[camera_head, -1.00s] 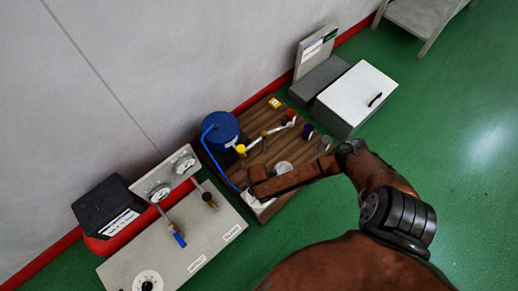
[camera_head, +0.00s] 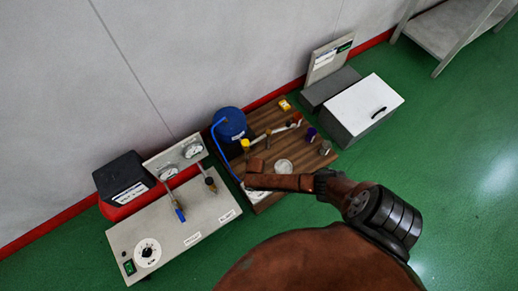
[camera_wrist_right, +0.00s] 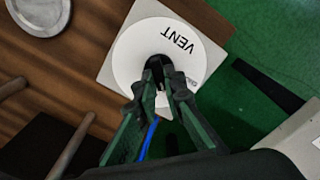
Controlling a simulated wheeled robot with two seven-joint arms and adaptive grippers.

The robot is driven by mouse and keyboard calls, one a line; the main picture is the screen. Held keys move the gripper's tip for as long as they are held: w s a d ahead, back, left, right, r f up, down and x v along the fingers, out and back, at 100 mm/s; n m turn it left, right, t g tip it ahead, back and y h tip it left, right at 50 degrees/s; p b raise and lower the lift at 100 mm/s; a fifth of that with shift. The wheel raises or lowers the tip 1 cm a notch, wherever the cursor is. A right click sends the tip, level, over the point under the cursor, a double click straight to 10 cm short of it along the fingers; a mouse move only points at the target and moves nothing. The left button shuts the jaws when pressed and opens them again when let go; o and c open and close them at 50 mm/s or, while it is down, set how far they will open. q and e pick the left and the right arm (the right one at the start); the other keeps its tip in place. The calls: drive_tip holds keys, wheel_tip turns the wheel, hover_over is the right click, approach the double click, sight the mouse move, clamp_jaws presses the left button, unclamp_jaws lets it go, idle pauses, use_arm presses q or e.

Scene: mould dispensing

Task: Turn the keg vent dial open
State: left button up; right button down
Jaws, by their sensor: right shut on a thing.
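The vent dial is a white disc (camera_wrist_right: 186,63) marked "VENT" on a pale square plate, with a black knob (camera_wrist_right: 156,62) at its middle. In the right wrist view, the green fingers of my right gripper (camera_wrist_right: 158,78) are shut on the knob. In the head view my brown right arm reaches over the dial's plate (camera_head: 260,196) and hides most of it; the fingertips are hidden there. The blue keg (camera_head: 230,124) stands behind it on the wooden board, with a blue hose running down toward the plate. My left gripper is not in view.
The wooden board (camera_head: 265,150) also carries small coloured-top items and a round pale dish (camera_head: 283,166). A grey panel (camera_head: 165,225) with gauges, valves and another dial stands to the left. A white-topped box (camera_head: 364,104) stands at right. Green floor is clear at lower right.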

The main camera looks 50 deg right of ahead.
drive_tip(key=shift+w+a+r+m, duration=0.1)
drive_tip(key=shift+a+r+m, duration=0.1)
drive_tip(key=shift+m, duration=0.4)
drive_tip(key=shift+m+p, duration=0.4)
drive_tip(key=shift+p, duration=0.05)
drive_tip(key=m+p, duration=0.1)
drive_tip(key=m, duration=0.2)
drive_tip(key=shift+d+f, duration=0.1)
drive_tip(key=shift+d, duration=0.05)
use_arm(q)
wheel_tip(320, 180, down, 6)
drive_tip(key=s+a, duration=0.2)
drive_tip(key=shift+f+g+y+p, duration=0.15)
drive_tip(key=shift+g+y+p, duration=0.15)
drive_tip(key=shift+p, duration=0.15)
use_arm(e)
drive_tip(key=shift+m, duration=1.4)
drive_tip(key=shift+d, duration=0.1)
drive_tip(key=c, duration=2)
unclamp_jaws()
drive_tip(key=shift+f, duration=0.1)
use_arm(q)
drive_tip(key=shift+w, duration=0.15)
use_arm(e)
wheel_tip(320, 180, up, 12)
drive_tip(key=shift+r, duration=0.1)
